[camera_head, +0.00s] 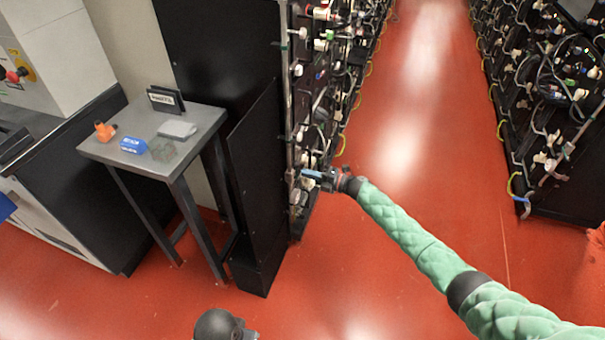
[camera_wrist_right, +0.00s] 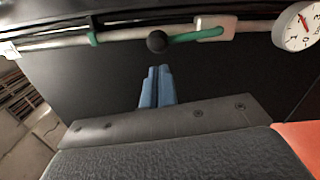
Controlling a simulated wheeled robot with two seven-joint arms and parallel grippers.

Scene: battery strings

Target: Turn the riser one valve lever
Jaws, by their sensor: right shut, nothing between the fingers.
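In the right wrist view a green valve lever (camera_wrist_right: 190,37) with a black ball knob (camera_wrist_right: 157,41) lies along a pale pipe (camera_wrist_right: 262,26). Its other end meets a whitish valve body (camera_wrist_right: 215,27). My right gripper (camera_wrist_right: 157,70) has its blue fingers together, with nothing between them; the tips appear just below the knob in the picture. Whether they touch it, I cannot tell. In the head view my right gripper (camera_head: 311,174) is at the near end of the black rack, beside the vertical riser pipe (camera_head: 288,120). The lever is not clear there.
A round gauge (camera_wrist_right: 297,26) sits right of the valve. A small grey table (camera_head: 190,147) with several small objects stands left of the rack's black side panel (camera_head: 258,185). The red aisle floor (camera_head: 410,130) is clear; another rack (camera_head: 545,110) lines its right side.

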